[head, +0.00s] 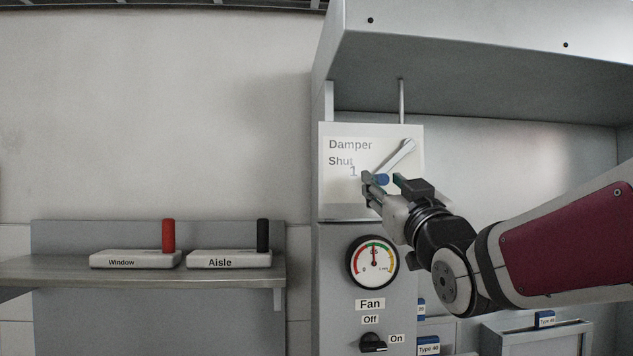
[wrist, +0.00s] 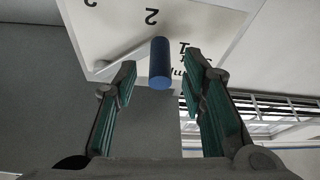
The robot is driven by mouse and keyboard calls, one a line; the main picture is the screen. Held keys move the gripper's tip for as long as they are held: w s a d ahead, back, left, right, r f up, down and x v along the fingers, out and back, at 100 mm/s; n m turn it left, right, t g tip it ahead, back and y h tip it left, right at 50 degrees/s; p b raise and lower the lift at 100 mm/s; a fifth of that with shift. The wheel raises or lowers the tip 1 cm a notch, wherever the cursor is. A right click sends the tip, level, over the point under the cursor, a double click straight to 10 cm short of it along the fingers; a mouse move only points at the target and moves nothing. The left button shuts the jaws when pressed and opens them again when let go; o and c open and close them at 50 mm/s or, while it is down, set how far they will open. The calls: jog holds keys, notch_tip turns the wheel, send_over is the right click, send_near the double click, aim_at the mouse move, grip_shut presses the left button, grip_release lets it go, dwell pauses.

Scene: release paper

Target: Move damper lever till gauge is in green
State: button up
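The damper panel (head: 342,190) is a white plate marked "Damper", "Shut" and "1". Its grey lever (head: 396,156) slants from a pivot at upper right down to a blue knob (head: 382,179) near the "1". My gripper (head: 384,181) is at the knob, fingers open. In the wrist view the blue knob (wrist: 160,64) stands between the two green-padded fingers, with gaps on both sides. A "2" shows on the plate there. The round gauge (head: 374,262) below has red, yellow and green bands; its needle points nearly straight up, and its exact band is too small to tell.
A fan switch (head: 373,343) marked Off and On sits below the gauge. A shelf (head: 190,270) at left holds a Window box (head: 135,260) with a red handle and an Aisle box (head: 229,260) with a black one. A hood (head: 480,55) overhangs the panel.

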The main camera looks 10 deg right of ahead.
jog(key=v, duration=0.9)
jog(key=shift+s, duration=0.2)
notch_tip(320, 180, down, 8)
jog(key=m+g, duration=0.1)
jog(key=g, duration=0.4)
jog(key=s+f+m+g+h, duration=0.1)
jog(key=s+f+g, duration=1)
jog(key=s+f, duration=0.6)
jog(key=shift+s+f+m+g, duration=0.2)
jog(key=shift+s+m+g, duration=0.15)
jog(key=shift+s, duration=0.25)
